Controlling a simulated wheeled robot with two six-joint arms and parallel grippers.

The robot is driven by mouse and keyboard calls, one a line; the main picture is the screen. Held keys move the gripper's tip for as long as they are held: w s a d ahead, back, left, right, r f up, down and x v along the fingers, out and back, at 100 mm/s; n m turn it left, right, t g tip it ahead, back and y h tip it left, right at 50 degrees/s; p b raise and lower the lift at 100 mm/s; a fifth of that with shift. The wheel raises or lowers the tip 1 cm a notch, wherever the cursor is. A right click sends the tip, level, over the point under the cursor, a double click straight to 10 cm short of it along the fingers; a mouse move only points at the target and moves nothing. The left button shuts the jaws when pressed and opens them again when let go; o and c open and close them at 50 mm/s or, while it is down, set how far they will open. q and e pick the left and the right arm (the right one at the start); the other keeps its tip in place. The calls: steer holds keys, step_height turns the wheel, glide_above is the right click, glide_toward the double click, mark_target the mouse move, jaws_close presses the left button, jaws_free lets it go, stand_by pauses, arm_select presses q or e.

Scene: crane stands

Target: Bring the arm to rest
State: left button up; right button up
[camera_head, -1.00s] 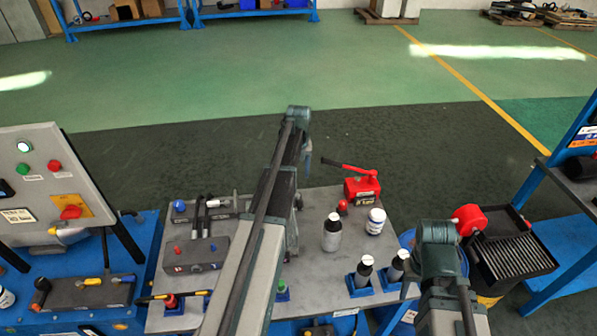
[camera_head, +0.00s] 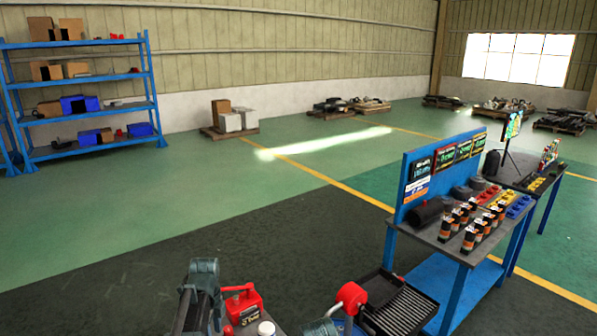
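The upper joint and dark links of my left arm (camera_head: 201,288) rise at the bottom of the head view, left of the middle. Its gripper is not in view. A small part of my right arm (camera_head: 320,327) shows at the bottom edge, and its gripper is also out of view. Whether either hand holds anything is hidden.
A red device (camera_head: 243,305) and a white cap (camera_head: 266,328) are close right of my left arm. A red round part (camera_head: 351,297) and a black ribbed tray (camera_head: 402,306) lie further right. A blue workbench (camera_head: 450,255) with bottles stands at right. Open floor lies beyond.

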arm_select(q)
steer(key=s+d+f+n+b, duration=0.1)
steer(key=s+d+n, duration=1.5)
steer(key=s+d, duration=0.2)
steer(key=shift+s+d+n+y, duration=0.15)
steer(key=shift+s+n+y, duration=0.15)
steer(key=shift+y, duration=0.1)
